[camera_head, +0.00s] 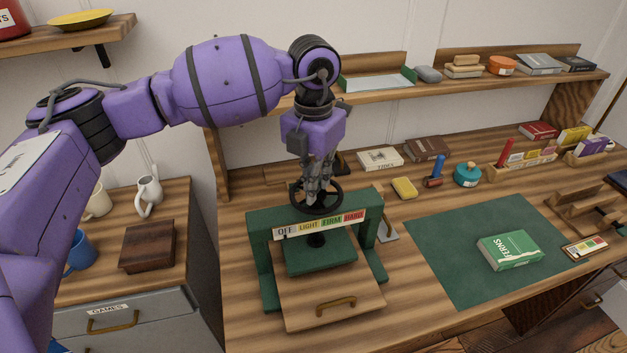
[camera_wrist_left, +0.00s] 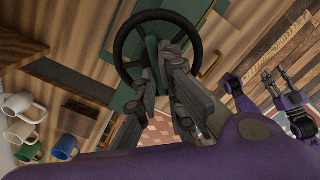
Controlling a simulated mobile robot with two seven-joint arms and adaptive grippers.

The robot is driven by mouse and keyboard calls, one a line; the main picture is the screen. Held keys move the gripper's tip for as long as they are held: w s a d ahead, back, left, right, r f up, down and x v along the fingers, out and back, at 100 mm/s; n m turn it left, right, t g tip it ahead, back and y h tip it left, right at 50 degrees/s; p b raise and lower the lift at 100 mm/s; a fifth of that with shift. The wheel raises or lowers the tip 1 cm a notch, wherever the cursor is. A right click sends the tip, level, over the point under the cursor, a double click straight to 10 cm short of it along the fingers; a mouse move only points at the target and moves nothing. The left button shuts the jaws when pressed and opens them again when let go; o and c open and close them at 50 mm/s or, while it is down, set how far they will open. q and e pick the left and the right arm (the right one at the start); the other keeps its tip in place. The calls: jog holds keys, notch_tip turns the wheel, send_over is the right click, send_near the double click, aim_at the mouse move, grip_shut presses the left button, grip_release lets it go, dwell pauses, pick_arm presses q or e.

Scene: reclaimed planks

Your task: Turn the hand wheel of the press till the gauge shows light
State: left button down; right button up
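The green press (camera_head: 256,262) stands on the bench with its dark hand wheel (camera_head: 338,204) on top. The wheel also shows in the left wrist view (camera_wrist_left: 118,45). The gauge strip (camera_head: 320,224) reads OFF, LIGHT, FIRM, HARD; a small dark mark sits near OFF, too small to be sure of. My left gripper (camera_head: 317,192) points down at the wheel, its fingertips inside the rim near the hub. The fingers stand apart, but whether they press on the wheel is hidden. My right gripper (camera_wrist_left: 273,76) shows in the left wrist view, fingers apart and empty.
Mugs (camera_head: 149,190) and a brown box (camera_head: 147,246) stand on the left cabinet.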

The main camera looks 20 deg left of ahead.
pick_arm(q)
jog(key=shift+m, duration=0.3)
jog(key=m, duration=0.3)
jog(key=shift+w+a, duration=0.1)
jog(key=shift+a, duration=0.1)
jog(key=shift+w+a+m, duration=0.1)
jog(key=shift+a+m, duration=0.05)
jog(key=shift+m, duration=1.85)
jog(key=c, duration=1.9)
grip_release()
jog(key=shift+o, duration=0.2)
notch_tip(320, 180, up, 12)
